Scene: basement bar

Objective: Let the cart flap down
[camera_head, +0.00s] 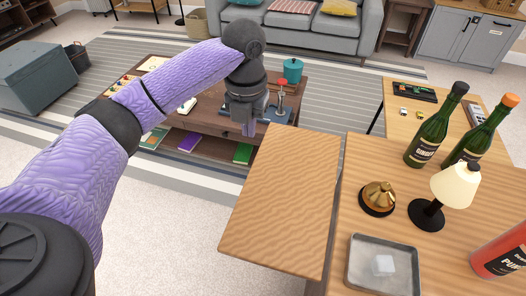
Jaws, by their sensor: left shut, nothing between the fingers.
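The cart flap (284,200) is a light wooden panel on the left side of the cart top (400,215). It looks raised and about level with the top, with a narrow dark gap between them. My left arm reaches in from the left. My left gripper (249,132) points down, shut and empty, just beyond the flap's far left corner. I cannot tell whether it touches the flap's edge. Any support under the flap is hidden. My right gripper is not in view.
A low table (215,148) stands behind my gripper. Carpet left of the flap is clear.

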